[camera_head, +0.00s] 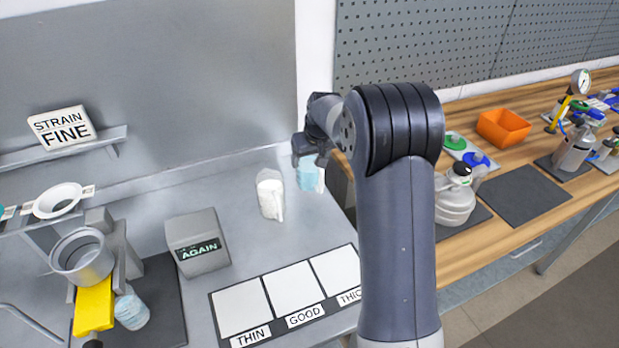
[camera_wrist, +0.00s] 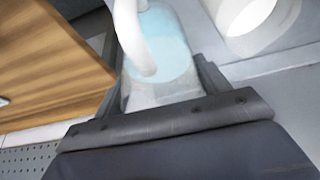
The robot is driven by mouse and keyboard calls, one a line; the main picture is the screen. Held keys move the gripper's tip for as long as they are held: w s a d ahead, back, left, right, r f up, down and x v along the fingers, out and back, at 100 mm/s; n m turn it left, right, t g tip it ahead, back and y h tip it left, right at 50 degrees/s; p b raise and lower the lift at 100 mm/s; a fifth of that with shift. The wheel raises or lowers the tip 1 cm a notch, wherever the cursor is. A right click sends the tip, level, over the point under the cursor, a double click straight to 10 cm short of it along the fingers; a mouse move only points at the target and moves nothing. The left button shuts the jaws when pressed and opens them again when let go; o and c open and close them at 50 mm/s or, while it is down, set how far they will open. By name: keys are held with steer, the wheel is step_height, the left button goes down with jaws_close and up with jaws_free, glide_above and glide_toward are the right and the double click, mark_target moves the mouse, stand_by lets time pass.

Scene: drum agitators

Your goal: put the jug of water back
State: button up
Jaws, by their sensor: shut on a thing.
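The jug of water (camera_head: 307,177) is a clear vessel with pale blue water and a whitish handle, at the back right of the grey metal bench. My gripper (camera_head: 308,150) is at its upper part, and the jaws are shut on it. In the wrist view the jug (camera_wrist: 168,50) sits between the jaws of my gripper (camera_wrist: 160,92), with its white handle toward the left. I cannot tell whether its base touches the bench.
A jug of white material (camera_head: 270,194) stands just left of the water jug. A grey AGAIN box (camera_head: 197,243) and a mat marked THIN, GOOD, THICK (camera_head: 290,300) are nearer. A wooden bench (camera_head: 520,175) with an orange bin (camera_head: 503,127) lies right.

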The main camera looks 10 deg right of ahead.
mark_target(311, 174)
steer(key=shift+f+p, duration=0.65)
steer(key=shift+f, duration=2.45)
steer(key=shift+f, duration=0.15)
steer(key=o, duration=1.3)
steer(key=b+v, duration=0.2)
steer(key=v, duration=1)
